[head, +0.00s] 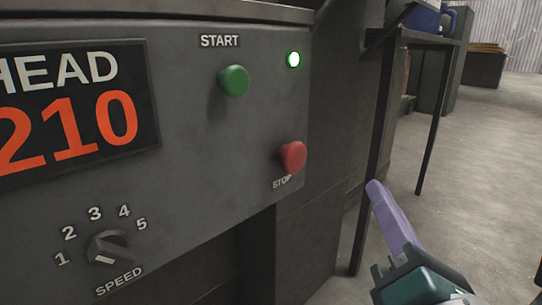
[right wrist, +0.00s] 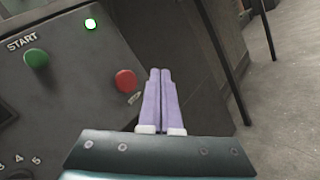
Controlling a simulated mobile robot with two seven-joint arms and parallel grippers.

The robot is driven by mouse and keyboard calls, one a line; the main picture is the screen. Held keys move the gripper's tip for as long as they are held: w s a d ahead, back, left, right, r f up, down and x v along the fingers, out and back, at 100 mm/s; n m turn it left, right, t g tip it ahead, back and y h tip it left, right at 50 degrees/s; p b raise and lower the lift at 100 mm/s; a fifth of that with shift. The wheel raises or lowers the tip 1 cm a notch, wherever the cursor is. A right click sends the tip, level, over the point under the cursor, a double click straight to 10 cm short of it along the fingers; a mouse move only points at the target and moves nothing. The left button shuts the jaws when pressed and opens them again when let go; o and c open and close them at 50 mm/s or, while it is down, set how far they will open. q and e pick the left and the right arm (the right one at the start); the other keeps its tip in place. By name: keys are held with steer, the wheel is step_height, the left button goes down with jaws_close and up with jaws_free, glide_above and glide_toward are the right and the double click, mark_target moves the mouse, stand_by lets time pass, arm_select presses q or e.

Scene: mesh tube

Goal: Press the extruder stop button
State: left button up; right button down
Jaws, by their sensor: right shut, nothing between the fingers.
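The red stop button (head: 293,156) sticks out of the grey control panel (head: 190,150), above a STOP label that it partly covers. It also shows in the right wrist view (right wrist: 125,80). My right gripper (head: 374,186) has purple fingers and a dark teal body. It is to the right of the panel's edge and a little lower than the button, apart from it. In the right wrist view its fingers (right wrist: 160,72) lie side by side, shut and empty, to the right of the button. My left gripper is not in view.
A green START button (head: 234,81) and a lit green lamp (head: 293,59) sit above the stop button. A speed knob (head: 110,248) and a display reading 210 (head: 75,115) are at left. A dark table frame (head: 437,110) stands at right, with open concrete floor (head: 490,150) beyond.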

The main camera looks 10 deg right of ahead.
mark_target(301, 159)
steer(key=w+a+b, duration=0.2)
steer(key=w+a, duration=0.3)
steer(key=w, duration=0.2)
stand_by(0.4)
steer(key=shift+a, duration=0.1)
steer(key=shift+w+a, duration=0.1)
steer(key=shift+w, duration=0.05)
stand_by(1.7)
steer(key=shift+w+a, duration=0.15)
steer(key=shift+w, duration=0.1)
steer(key=shift+w+a+b, duration=0.5)
steer(key=shift+w+b, duration=0.1)
steer(key=shift+b, duration=0.15)
stand_by(1.1)
steer(key=shift+s, duration=0.1)
steer(key=shift+s+d+p, duration=0.55)
steer(key=shift+s+d, duration=0.15)
steer(key=shift+s, duration=0.1)
